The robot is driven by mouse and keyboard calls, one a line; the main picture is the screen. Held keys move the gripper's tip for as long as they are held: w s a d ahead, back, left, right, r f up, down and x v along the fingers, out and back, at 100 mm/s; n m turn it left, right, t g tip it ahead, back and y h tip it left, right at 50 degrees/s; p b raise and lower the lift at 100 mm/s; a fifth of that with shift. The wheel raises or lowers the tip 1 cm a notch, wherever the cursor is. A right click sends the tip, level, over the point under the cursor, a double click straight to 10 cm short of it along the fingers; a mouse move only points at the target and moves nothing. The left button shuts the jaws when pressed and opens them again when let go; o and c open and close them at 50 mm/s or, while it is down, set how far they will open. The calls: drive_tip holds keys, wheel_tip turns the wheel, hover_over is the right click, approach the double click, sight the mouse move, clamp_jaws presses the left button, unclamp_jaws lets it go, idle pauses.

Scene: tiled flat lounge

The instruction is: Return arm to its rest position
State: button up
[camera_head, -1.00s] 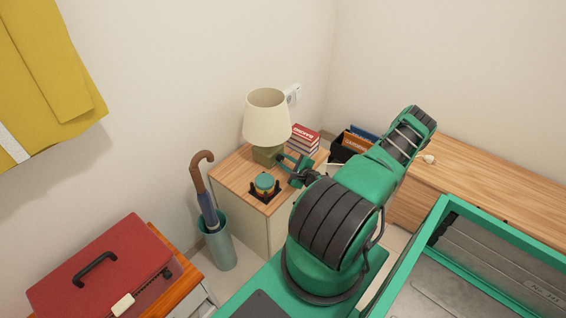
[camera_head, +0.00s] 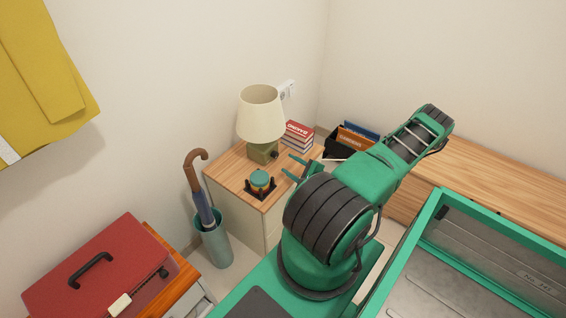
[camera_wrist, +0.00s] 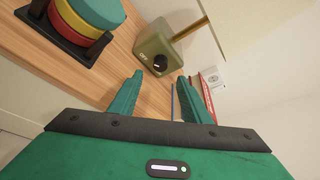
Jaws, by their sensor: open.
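My green arm reaches from the base toward the small wooden cabinet (camera_head: 228,170). My gripper (camera_head: 293,166) is open and empty, by the cabinet's right side in the head view. In the wrist view its two green fingers stand apart (camera_wrist: 160,80), with nothing between them but wood top and a thin blue item behind. The lamp (camera_head: 261,115) has a cream shade and olive base; the base with its dark knob (camera_wrist: 161,60) lies beyond the fingertips. A round stacked item in a black holder (camera_head: 260,184) stands on the cabinet, apart from the gripper.
A black box of folders (camera_head: 352,140) stands farther right, by a long wooden bench (camera_head: 480,180). An umbrella stand (camera_head: 214,246) is left of the cabinet. A red toolbox (camera_head: 100,265) is at lower left. My green-rimmed tray is at right.

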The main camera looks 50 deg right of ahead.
drive_tip(key=shift+v, duration=1)
drive_tip(key=a+r+n+g+y, duration=0.9)
drive_tip(key=a+r+n, duration=0.4)
drive_tip(key=n, duration=0.4)
drive_tip(key=s+a+r+n+g+h, duration=0.1)
drive_tip(key=s+a+r+g+h, duration=0.1)
drive_tip(key=s+r, duration=0.3)
drive_tip(key=s+a+r+n+g+h, duration=0.1)
drive_tip(key=s+a+r, duration=0.3)
drive_tip(key=r, duration=0.8)
drive_tip(key=s+a+r+n+g+h, duration=0.2)
drive_tip(key=s+a+r+n, duration=0.1)
drive_tip(key=s+r, duration=0.5)
drive_tip(key=shift+r+g+h, duration=0.3)
drive_tip(key=shift+r, duration=0.3)
drive_tip(key=shift+s+a, duration=0.1)
drive_tip(key=shift+a, duration=0.05)
drive_tip(key=shift+c, duration=0.5)
